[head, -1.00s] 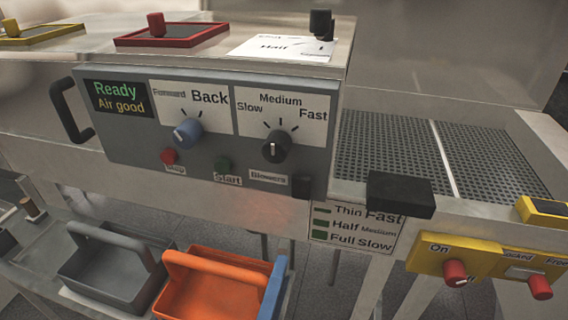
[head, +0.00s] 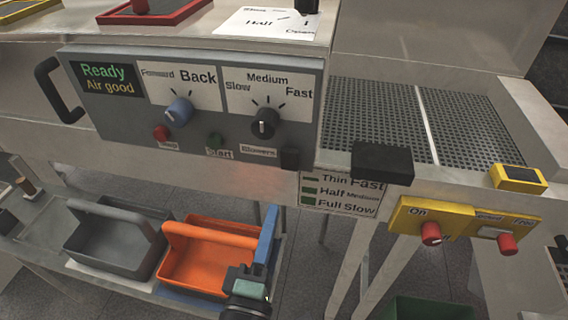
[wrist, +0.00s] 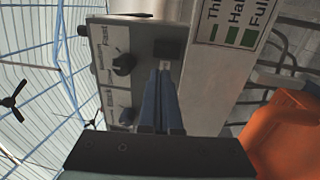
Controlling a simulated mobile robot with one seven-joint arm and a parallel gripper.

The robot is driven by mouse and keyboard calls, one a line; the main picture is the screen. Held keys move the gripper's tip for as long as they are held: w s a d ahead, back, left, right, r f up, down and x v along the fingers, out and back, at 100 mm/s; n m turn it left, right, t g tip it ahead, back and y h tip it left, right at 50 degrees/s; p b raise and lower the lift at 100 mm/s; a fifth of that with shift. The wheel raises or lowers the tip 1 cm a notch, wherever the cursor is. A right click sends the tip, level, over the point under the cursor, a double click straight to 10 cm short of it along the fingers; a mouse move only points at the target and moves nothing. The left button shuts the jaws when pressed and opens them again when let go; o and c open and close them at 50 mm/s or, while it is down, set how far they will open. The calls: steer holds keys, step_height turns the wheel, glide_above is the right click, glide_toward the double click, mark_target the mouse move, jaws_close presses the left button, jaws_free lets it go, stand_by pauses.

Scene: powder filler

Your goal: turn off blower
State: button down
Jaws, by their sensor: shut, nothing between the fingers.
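The grey control panel (head: 200,95) carries a "Blowers" label (head: 258,152) with a black switch (head: 290,159) just right of it, at the panel's lower right corner. My gripper (head: 273,212) shows as blue fingers pointing up, below that switch and in front of the orange tray. In the wrist view, the blue fingers of my gripper (wrist: 163,68) are shut together and empty. Their tips point at the black switch (wrist: 167,48) and appear close to it; I cannot tell whether they touch.
A blue knob (head: 179,111), black speed knob (head: 263,123), red button (head: 161,132) and green start button (head: 215,139) are on the panel. A black block (head: 382,163) juts out to the right. Grey (head: 115,240) and orange (head: 205,262) trays sit below.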

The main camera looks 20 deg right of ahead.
mark_target(288, 156)
steer(key=p+x, duration=0.3)
steer(key=x, duration=0.7)
steer(key=shift+w, duration=0.15)
steer(key=shift+r, duration=0.15)
steer(key=r+p, duration=0.1)
steer(key=p, duration=0.3)
steer(key=shift+w+d+r+g, duration=0.1)
steer(key=shift+w+d+g, duration=0.05)
steer(key=shift+g, duration=0.15)
steer(key=shift+f+y, duration=0.3)
steer(key=shift+f, duration=0.05)
